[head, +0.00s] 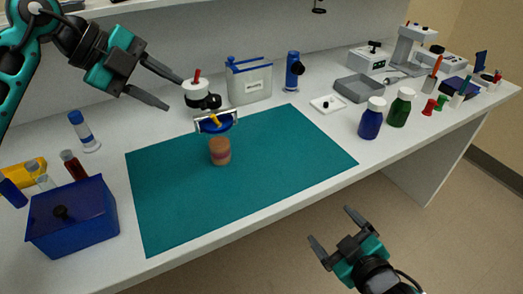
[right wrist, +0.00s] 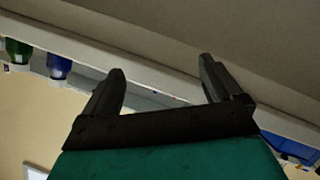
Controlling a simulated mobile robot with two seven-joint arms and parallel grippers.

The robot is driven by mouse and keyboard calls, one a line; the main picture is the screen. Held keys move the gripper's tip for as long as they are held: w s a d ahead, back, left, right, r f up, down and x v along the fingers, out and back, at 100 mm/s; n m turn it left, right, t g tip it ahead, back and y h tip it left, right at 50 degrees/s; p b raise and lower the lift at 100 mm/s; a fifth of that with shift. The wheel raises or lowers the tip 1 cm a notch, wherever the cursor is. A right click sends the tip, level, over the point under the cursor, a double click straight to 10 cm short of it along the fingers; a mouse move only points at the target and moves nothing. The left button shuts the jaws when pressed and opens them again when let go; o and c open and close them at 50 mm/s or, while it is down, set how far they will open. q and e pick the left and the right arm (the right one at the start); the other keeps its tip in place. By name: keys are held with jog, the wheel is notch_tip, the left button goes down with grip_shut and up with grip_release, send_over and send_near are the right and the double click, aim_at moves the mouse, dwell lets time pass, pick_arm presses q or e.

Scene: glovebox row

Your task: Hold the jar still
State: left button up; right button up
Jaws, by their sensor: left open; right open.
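A small brown jar (head: 220,152) with a darker band stands upright on the teal mat (head: 290,145) in the head view. My left gripper (head: 174,94) is open and empty, in the air up and left of the jar. My right gripper (head: 329,223) is open and empty, in front of the bench's front edge, right of and well apart from the jar. The right gripper's fingers also show in the right wrist view (right wrist: 161,66), with nothing between them. The jar is not visible in that view.
A small blue-and-white holder (head: 216,122) with a yellow piece stands just behind the jar. A dark blue box (head: 73,217) is at the front left. A blue bottle (head: 371,120) and a green bottle (head: 399,109) stand right of the mat. Most of the mat is clear.

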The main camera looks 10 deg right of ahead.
jog(key=w+a+r+n+t+y, duration=0.1)
jog(key=w+r+n+t+y, duration=0.15)
jog(key=r+n, duration=0.45)
jog(key=w+a+r+n+t+y, duration=0.1)
jog(key=w+r+n+t, duration=0.15)
jog(key=r+n, duration=0.45)
jog(key=n+g+y, duration=0.5)
jog(key=n+y, duration=0.3)
jog(key=n, duration=1.3)
send_near(218, 136)
jog(key=d, duration=0.1)
jog(key=w+d, duration=0.1)
jog(key=shift+w+d+f, duration=0.15)
jog(key=shift+d+f, duration=0.15)
jog(key=n, duration=0.1)
jog(key=w+f+n+g, duration=0.1)
jog(key=shift+a+n+g, duration=0.3)
jog(key=shift+n, duration=0.1)
jog(key=x, duration=1.2)
jog(key=shift+w+a+f, duration=0.1)
jog(key=shift+w+a, duration=0.05)
jog(key=shift+w, duration=0.1)
jog(key=shift+c, duration=0.2)
jog(key=c, duration=1.3)
jog(key=shift+o, duration=0.2)
